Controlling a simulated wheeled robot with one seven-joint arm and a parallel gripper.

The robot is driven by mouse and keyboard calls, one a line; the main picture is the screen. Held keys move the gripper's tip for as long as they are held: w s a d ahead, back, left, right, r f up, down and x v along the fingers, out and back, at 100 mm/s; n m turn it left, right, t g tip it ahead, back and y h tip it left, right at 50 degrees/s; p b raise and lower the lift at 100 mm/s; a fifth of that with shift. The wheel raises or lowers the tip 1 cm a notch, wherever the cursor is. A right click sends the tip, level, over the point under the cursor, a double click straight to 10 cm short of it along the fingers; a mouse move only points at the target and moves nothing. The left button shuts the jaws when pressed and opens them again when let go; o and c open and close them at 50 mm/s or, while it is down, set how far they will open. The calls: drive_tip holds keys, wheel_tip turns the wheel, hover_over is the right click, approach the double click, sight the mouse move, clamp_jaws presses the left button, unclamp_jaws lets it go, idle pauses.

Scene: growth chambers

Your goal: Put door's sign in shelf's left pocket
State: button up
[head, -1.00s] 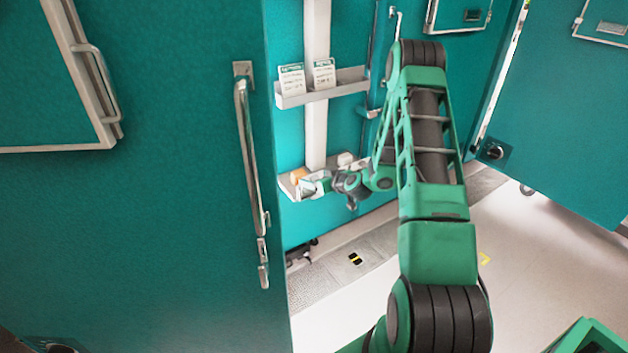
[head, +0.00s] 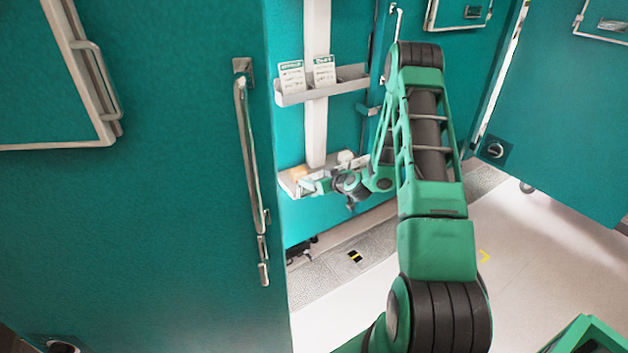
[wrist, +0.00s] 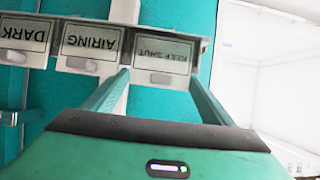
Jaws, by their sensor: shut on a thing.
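My gripper (wrist: 160,76) is shut on the sign reading KEEP SHUT (wrist: 163,50), which appears upside down between the fingertips in the wrist view. In the head view my gripper (head: 316,187) is at the left part of the lower shelf (head: 290,188); the held sign is mostly hidden there. In the wrist view the held sign is at the right end of the row, beside the AIRING sign (wrist: 86,42). The DARK sign (wrist: 25,36) is farther left. I cannot tell how deep the held sign sits in the pocket.
An upper tray (head: 345,84) on the white post (head: 316,125) holds two white cards. A large teal door with a long handle (head: 250,150) stands close on the left. Open floor (head: 530,260) lies to the right.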

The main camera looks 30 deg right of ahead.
drive_tip(key=o, duration=1.1)
drive_tip(key=shift+s, duration=0.15)
drive_tip(key=v, duration=0.7)
drive_tip(key=shift+r, duration=0.15)
idle(0.4)
idle(0.4)
